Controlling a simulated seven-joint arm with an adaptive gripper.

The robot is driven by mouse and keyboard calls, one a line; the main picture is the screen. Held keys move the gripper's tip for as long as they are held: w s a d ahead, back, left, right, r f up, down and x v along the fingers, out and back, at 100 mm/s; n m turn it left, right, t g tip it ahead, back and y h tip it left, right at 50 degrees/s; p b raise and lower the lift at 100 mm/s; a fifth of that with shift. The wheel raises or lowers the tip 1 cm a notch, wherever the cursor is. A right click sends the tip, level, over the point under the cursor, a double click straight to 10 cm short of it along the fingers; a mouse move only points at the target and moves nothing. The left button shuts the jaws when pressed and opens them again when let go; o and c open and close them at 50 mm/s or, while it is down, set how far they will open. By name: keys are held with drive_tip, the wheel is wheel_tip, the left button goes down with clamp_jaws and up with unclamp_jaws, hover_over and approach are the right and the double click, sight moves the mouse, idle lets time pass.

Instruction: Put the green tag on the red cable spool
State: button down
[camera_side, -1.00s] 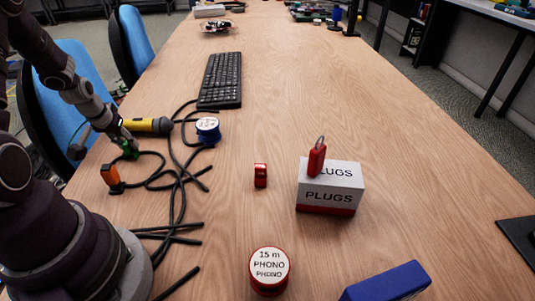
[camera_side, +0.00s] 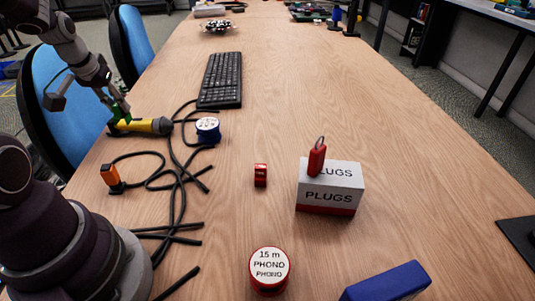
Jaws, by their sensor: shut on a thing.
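My gripper (camera_side: 114,103) is shut on a green tag (camera_side: 118,113). The tag is partly covered by the fingers and overlaps the left end of the yellow flashlight in the picture; I cannot tell whether they touch. A red cable spool (camera_side: 269,270) labelled "15 m PHONO" stands at the front middle of the table, far to the right of and nearer than my gripper. Its label faces up and nothing lies on it.
The yellow flashlight (camera_side: 140,126), a blue spool (camera_side: 207,130), black cables (camera_side: 180,180) and an orange-ended plug (camera_side: 111,176) lie at the left. A small red object (camera_side: 260,175), a PLUGS box (camera_side: 331,188) with a red tag (camera_side: 317,158) and a blue box (camera_side: 386,283) stand right. A keyboard (camera_side: 220,80) lies behind.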

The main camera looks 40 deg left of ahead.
drive_tip(key=w+d+r+m+h, duration=0.15)
drive_tip(key=w+d+m, duration=0.55)
drive_tip(key=d, duration=0.7)
drive_tip(key=r+m+h, duration=0.1)
drive_tip(key=m+h, duration=0.4)
drive_tip(key=m, duration=0.5)
hover_over(283, 264)
drive_tip(key=a, duration=0.2)
drive_tip(key=shift+y, duration=0.25)
drive_tip(key=f, duration=0.2)
drive_tip(key=s+f, duration=0.1)
drive_tip(key=f, duration=0.4)
drive_tip(key=shift+s+d+f, duration=0.15)
drive_tip(key=shift+d+f, duration=0.2)
drive_tip(key=shift+f, duration=0.05)
drive_tip(key=shift+f, duration=0.1)
drive_tip(key=c, duration=1.1)
unclamp_jaws()
drive_tip(key=shift+o, duration=0.2)
